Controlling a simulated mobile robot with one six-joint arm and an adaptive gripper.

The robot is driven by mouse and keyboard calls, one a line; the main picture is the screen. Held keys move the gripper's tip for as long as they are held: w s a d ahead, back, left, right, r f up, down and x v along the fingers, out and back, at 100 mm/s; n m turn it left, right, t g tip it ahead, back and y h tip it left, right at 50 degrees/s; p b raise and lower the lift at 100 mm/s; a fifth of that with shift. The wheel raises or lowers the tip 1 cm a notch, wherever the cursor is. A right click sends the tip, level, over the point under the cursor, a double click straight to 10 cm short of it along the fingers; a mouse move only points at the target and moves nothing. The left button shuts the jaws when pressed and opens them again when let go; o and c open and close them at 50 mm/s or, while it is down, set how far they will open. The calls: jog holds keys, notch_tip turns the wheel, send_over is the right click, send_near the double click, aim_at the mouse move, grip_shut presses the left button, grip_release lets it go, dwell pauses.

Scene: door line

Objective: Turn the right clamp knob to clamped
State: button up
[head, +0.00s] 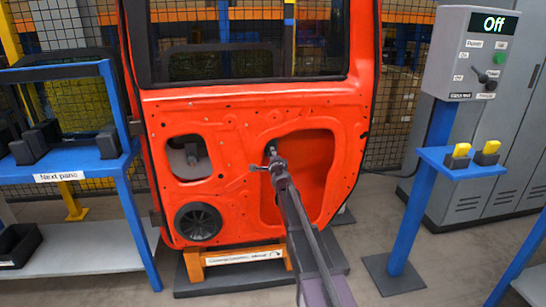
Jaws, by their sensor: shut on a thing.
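The red door panel (235,125) stands upright in the middle. My gripper (271,158) is at the upper left of the door's large right opening (312,160), reached by my arm from below right. Its jaws are shut on what looks like the right clamp knob, which they mostly hide; the knob's angle cannot be told. In the smaller left opening, a grey knob-like part (192,156) shows, with nothing touching it.
A blue rack (70,176) labelled "Next panel" stands at left. An orange support (240,256) is under the door. At right are a grey control box (470,50) reading "Off" and a blue stand (432,158) with two yellow-topped pieces. Floor between door and stand is clear.

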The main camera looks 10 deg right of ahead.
jog(key=shift+w+m, duration=0.15)
jog(key=shift+m, duration=1.45)
jog(key=o, duration=1.1)
jog(key=shift+o, duration=0.2)
jog(key=shift+s, duration=0.2)
jog(key=s, duration=1.1)
jog(key=shift+s, duration=0.4)
